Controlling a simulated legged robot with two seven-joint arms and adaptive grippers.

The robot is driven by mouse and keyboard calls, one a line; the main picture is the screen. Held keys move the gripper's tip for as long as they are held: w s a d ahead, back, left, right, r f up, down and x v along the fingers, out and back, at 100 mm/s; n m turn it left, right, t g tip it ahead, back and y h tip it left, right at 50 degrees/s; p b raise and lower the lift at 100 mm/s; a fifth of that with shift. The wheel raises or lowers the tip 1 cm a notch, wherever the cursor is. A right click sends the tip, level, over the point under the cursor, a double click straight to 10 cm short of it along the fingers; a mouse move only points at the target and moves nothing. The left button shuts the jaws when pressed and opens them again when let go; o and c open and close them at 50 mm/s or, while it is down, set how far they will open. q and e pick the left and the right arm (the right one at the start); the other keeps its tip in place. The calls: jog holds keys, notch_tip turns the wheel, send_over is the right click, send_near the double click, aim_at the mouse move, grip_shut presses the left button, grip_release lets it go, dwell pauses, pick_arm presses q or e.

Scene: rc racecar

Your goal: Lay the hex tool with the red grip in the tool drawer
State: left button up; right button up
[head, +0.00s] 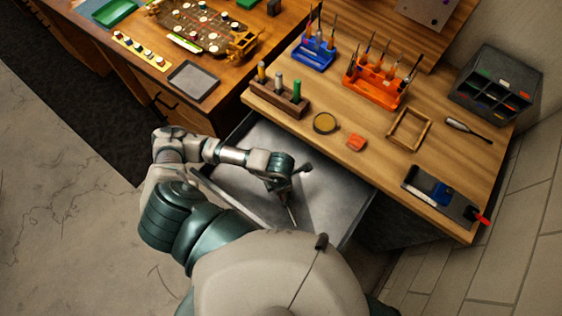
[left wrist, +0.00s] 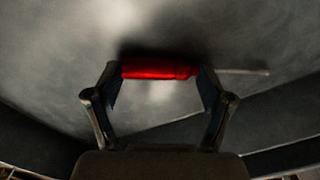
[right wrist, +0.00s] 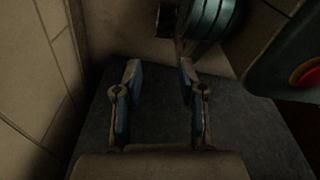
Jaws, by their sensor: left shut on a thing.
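The hex tool with the red grip shows in the left wrist view, its red grip (left wrist: 158,70) between the two fingertips of my left gripper (left wrist: 160,75). Its thin shaft reaches out past the right finger. My left gripper is shut on the grip, inside the open grey tool drawer (head: 338,195), close over its floor. In the head view the gripper (head: 290,182) mostly hides the grip, and a thin shaft (head: 292,215) points down from it. Whether the tool touches the drawer floor I cannot tell. My right gripper (right wrist: 158,75) is open and empty.
The workbench (head: 385,165) above the drawer holds a blue rack (head: 315,52), an orange rack (head: 375,82), a wooden block with bottles (head: 280,95), a wooden frame (head: 408,128) and a dark tray (head: 440,195). The drawer floor right of my left gripper is clear.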

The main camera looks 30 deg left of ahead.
pick_arm(q)
jog(key=shift+f, duration=0.2)
jog(key=shift+d, duration=0.15)
jog(key=o, duration=1)
jog(key=shift+o, duration=0.2)
